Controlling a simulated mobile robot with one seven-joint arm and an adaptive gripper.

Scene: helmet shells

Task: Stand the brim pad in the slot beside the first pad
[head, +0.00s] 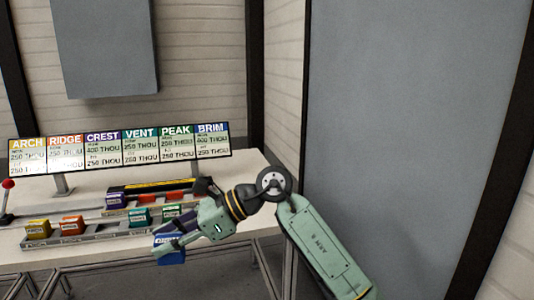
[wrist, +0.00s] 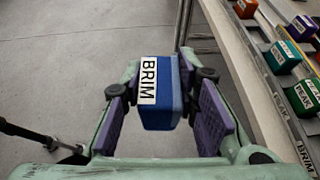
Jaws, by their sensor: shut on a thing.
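The blue brim pad (wrist: 183,95), with a white BRIM label on its side, is between the purple finger pads of my gripper (wrist: 163,92). In the head view, the brim pad (head: 171,252) hangs from my gripper (head: 166,244) in front of the table's front edge, clear of the rack. In the wrist view the slotted rack (wrist: 275,90) runs along the right side, with a rail label reading BRIM near the lower right corner. Which pad is the first pad cannot be told. The BRIM end of the rack is hidden behind my arm in the head view.
The front row holds a yellow pad (head: 38,229), an orange pad (head: 71,225) and green pads (head: 140,216). A purple pad (head: 113,201) sits farther back. A sign board (head: 120,149) stands behind. Open floor lies left of the table in the wrist view.

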